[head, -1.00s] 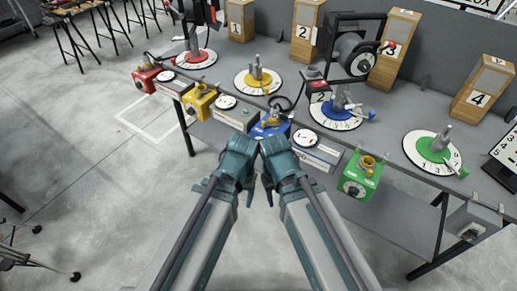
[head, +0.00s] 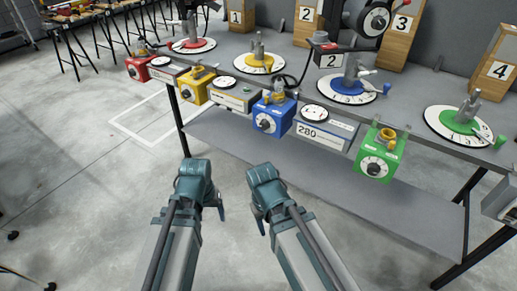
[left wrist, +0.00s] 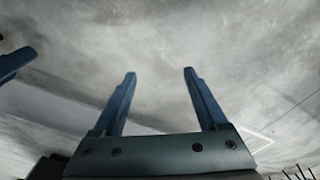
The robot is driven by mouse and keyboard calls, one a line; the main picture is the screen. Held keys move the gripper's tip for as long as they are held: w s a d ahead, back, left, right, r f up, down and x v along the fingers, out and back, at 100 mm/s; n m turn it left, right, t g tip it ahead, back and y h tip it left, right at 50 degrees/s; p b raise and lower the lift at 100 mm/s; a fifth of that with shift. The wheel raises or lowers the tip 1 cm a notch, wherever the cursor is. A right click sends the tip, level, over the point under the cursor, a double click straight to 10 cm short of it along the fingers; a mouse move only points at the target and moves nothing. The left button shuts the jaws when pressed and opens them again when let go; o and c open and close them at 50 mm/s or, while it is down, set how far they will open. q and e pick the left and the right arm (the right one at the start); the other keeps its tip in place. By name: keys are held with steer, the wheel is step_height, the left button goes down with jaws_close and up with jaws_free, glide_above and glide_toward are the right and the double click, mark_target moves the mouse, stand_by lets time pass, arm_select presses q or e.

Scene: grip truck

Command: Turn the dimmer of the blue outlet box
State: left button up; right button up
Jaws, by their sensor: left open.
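The blue outlet box (head: 273,117) hangs at the front edge of the table in the head view. Its round dimmer knob (head: 264,121) faces toward me, and a yellow fitting sits on its top. My left gripper (head: 221,211) is in front of and below the box, apart from it. In the left wrist view its two blue fingers (left wrist: 159,72) are spread with nothing between them. My right gripper (head: 258,214) is to the right of the left one, also clear of the box; its finger gap is hard to make out.
A red box (head: 140,67), a yellow box (head: 196,86) and a green box (head: 378,155) hang along the same edge. A display reading 280 (head: 322,132) is right of the blue box. The table's lower shelf (head: 330,185) is bare. The floor in front is clear.

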arm_select(q)
steer(key=w+d+f+n+t+h+b, duration=0.2)
steer(key=w+f+n+b, duration=0.1)
steer(key=f+b, duration=0.45)
steer(key=w+d+n+t+h, duration=0.2)
steer(key=w+d+n+h, duration=0.1)
steer(key=w+d+n, duration=0.1)
steer(key=w+d+r+n+t+h, duration=0.2)
steer(key=w+r+n+t, duration=0.2)
steer(key=r+n, duration=0.5)
steer(key=w+d+r+n+t+h, duration=0.1)
steer(key=w+r+n+t+h, duration=0.1)
steer(key=w+r+n+t, duration=0.3)
step_height(320, 180, up, 5)
steer(key=n+t+b, duration=0.1)
steer(key=n, duration=0.6)
steer(key=shift+w+d+f+h, duration=0.15)
steer(key=shift+d+f+h, duration=0.05)
steer(key=shift+d+h, duration=0.2)
arm_select(e)
step_height(320, 180, down, 11)
arm_select(q)
steer(key=shift+w, duration=0.1)
arm_select(e)
steer(key=shift+w+d+r, duration=0.1)
